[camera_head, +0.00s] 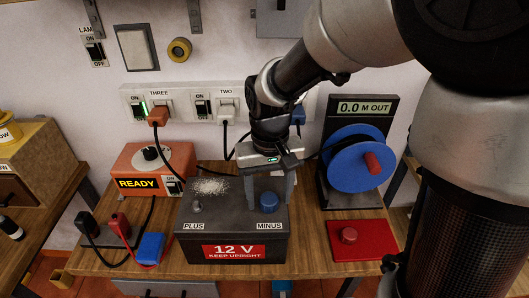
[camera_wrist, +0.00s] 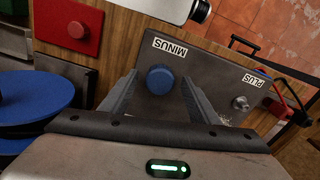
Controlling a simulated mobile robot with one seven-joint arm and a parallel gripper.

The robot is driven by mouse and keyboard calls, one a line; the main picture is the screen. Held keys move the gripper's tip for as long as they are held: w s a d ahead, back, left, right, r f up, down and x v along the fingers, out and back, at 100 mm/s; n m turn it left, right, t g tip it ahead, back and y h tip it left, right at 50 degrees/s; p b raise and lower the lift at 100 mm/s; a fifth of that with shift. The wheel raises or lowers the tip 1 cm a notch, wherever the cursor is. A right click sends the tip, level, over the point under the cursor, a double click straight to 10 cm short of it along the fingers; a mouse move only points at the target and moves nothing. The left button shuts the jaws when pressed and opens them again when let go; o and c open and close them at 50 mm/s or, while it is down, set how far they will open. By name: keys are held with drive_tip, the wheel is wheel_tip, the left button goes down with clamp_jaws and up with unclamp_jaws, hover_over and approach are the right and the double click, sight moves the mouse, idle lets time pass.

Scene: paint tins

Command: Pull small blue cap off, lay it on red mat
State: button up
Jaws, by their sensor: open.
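The small blue cap (camera_head: 269,203) sits on the MINUS side of the black 12 V battery (camera_head: 222,226); it also shows in the wrist view (camera_wrist: 160,79). It hides whatever is under it. My gripper (camera_head: 268,197) points down over it and is open. In the wrist view its fingers (camera_wrist: 157,88) stand one on each side of the cap, with gaps between. The red mat (camera_head: 365,252) lies on the bench to the right of the battery. A red cap (camera_head: 348,235) rests on it, left of its middle, and the rest of the mat is bare.
A bare metal post (camera_head: 198,206) with white crust (camera_head: 210,186) near it is on the PLUS side. A blue reel (camera_head: 358,158) stands behind the mat. Red and black clamps (camera_head: 118,224) with cables and an orange READY box (camera_head: 152,170) are on the left.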

sight(269, 198)
drive_tip(key=shift+f, duration=0.1)
drive_tip(key=c, duration=1.3)
drive_tip(key=shift+r+p, duration=1.45)
drive_tip(key=shift+r, duration=0.35)
drive_tip(key=shift+r, duration=0.1)
drive_tip(key=shift+r+p, duration=1.7)
drive_tip(key=shift+r, duration=0.25)
drive_tip(key=shift+f, duration=0.1)
